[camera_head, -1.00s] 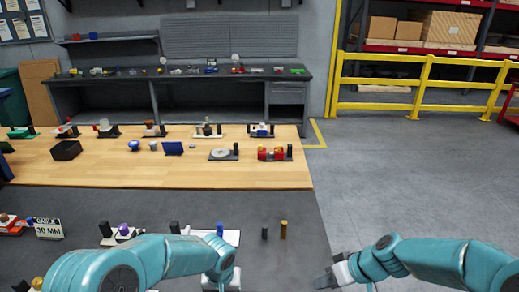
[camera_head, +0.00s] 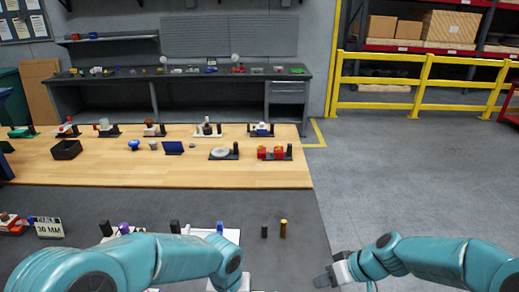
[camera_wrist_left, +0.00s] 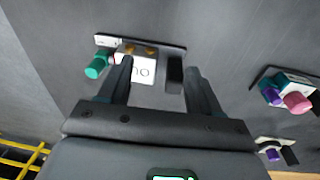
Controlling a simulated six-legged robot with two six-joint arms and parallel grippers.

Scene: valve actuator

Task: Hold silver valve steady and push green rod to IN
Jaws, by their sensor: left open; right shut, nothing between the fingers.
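A small fixture on a dark base (camera_wrist_left: 180,45) lies ahead of my left gripper in the left wrist view. It carries a green cylindrical rod end (camera_wrist_left: 97,66), two brass-coloured parts (camera_wrist_left: 139,49), a white label (camera_wrist_left: 143,70) and a black block (camera_wrist_left: 174,72). My left gripper (camera_wrist_left: 158,70) is open, its fingers spread over the label and block, with nothing held. Contact with the fixture cannot be told. No silver valve can be made out clearly. In the head view the left hand is mostly cut off at the bottom edge. My right gripper (camera_head: 322,281) is shut and empty, right of centre.
A white plate (camera_head: 231,234) and a brass cylinder (camera_head: 283,229) stand on the grey bench. In the left wrist view, fixtures with a pink knob (camera_wrist_left: 298,103) and a purple knob (camera_wrist_left: 273,154) lie to the right. Bench around the right gripper looks clear.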

